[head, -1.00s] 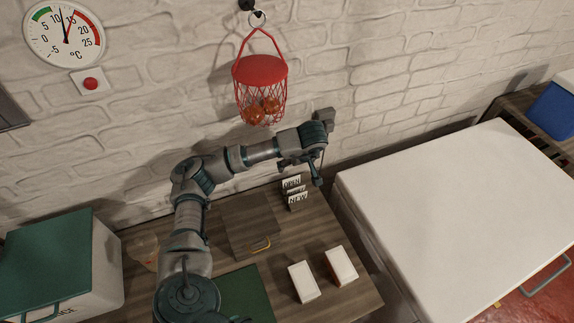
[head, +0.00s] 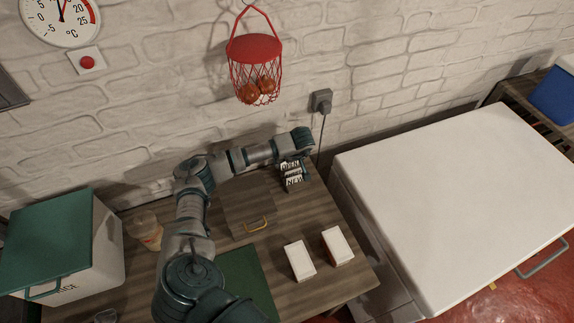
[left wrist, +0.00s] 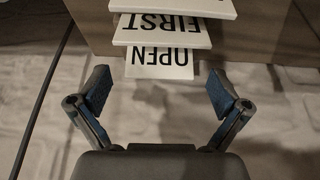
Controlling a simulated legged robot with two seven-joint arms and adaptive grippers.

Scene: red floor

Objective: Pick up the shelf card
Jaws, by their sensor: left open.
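Several white shelf cards with black print stand in a row near the back of the wooden worktop. In the head view I read OPEN on the back card (head: 290,165) and NEW on the front card (head: 294,181). In the left wrist view they appear upside down: the OPEN card (left wrist: 160,70) is nearest, then the FIRST card (left wrist: 158,40), then another cut off at the top. My left gripper (left wrist: 156,88) is open and empty, its fingertips either side of the OPEN card's near edge. In the head view the fingers are not clear. My right gripper is out of view.
Two white-topped boxes (head: 300,259) (head: 338,245) stand on the worktop. A brown box (head: 249,207) with a yellow handle sits left of the cards. A red net basket (head: 255,75) hangs above. A cable runs from the socket (head: 321,100). A white chest (head: 450,190) is right.

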